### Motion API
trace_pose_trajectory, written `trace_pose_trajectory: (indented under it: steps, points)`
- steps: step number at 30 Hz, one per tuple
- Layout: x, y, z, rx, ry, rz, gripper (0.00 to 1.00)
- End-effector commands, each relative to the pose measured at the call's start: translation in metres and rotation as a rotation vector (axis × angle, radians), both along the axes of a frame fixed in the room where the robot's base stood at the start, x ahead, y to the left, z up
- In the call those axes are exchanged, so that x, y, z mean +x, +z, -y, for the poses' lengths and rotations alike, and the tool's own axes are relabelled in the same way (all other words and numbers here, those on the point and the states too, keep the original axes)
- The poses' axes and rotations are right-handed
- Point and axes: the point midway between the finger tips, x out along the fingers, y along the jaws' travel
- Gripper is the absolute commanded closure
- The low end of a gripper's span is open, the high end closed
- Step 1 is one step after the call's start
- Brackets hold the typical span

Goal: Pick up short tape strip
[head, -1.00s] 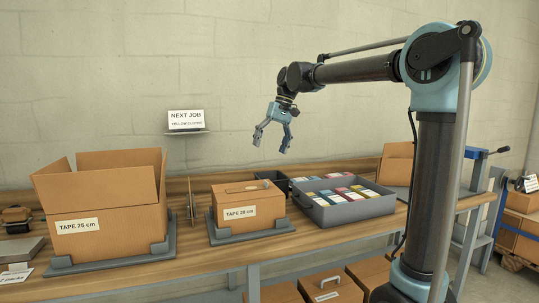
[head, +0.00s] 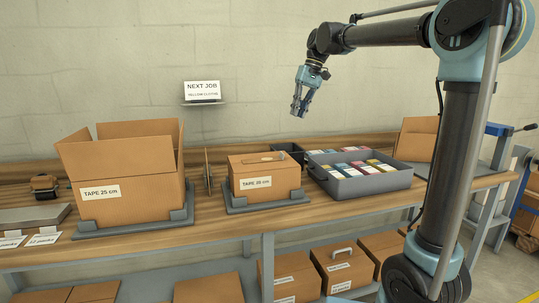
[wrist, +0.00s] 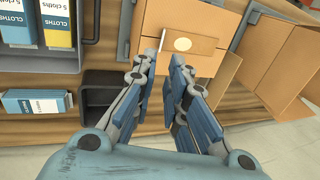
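The closed small box (head: 262,181) marked TAPE 25 cm stands in a grey holder. On its top lies a thin brown piece (head: 262,159), perhaps the short tape strip; I cannot tell for sure. The wrist view shows a brown flat piece with a cream oval (wrist: 182,44) and a thin whitish edge (wrist: 162,40) beside it on that box. My gripper (head: 299,112) hangs in the air above and behind the box's right side, pointing down. In the wrist view my gripper (wrist: 163,66) has a narrow gap between its fingers with nothing held.
A grey tray (head: 400,181) of cloth packs and a small dark bin (head: 288,148) stand right of the box. A taller open box (head: 130,200), also marked TAPE 25 cm, and an upright divider (head: 208,170) stand left. The air around my gripper is clear.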

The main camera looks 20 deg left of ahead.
Motion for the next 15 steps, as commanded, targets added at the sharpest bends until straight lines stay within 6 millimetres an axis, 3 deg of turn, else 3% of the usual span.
trace_pose_trajectory:
  steps: [15]
  points:
    - [-0.015, -0.085, -0.025, 0.0, 0.003, 0.001, 0.87]
